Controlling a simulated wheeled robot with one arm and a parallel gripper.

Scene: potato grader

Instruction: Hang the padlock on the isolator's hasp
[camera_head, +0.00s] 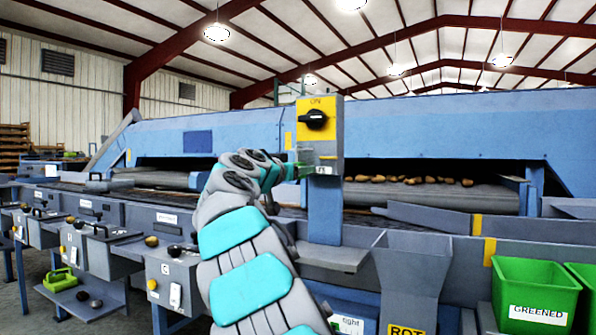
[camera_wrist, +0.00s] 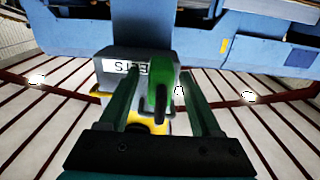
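The isolator is a grey box with a yellow face and a black rotary knob (camera_head: 314,119) marked ON, on a blue post. In the wrist view the isolator box (camera_wrist: 106,80) appears upside down, with a white label and yellow below. My gripper (camera_wrist: 161,72) has its two dark green fingers apart, reaching to the box. A bright green piece, seemingly the padlock (camera_wrist: 160,72), stands between the fingers in front of the label, with narrow gaps beside it. The hasp cannot be made out. Whether the padlock's shackle is through it is hidden. In the head view my gripper (camera_head: 304,170) is at the isolator's lower left.
A blue grader frame (camera_head: 430,125) runs behind, with potatoes (camera_head: 410,180) on its belt. A grey chute (camera_head: 408,270) is right of the post. Green bins (camera_head: 536,270) stand at right. Grey control boxes (camera_head: 172,275) and a shelf with a green item (camera_head: 60,280) are at left.

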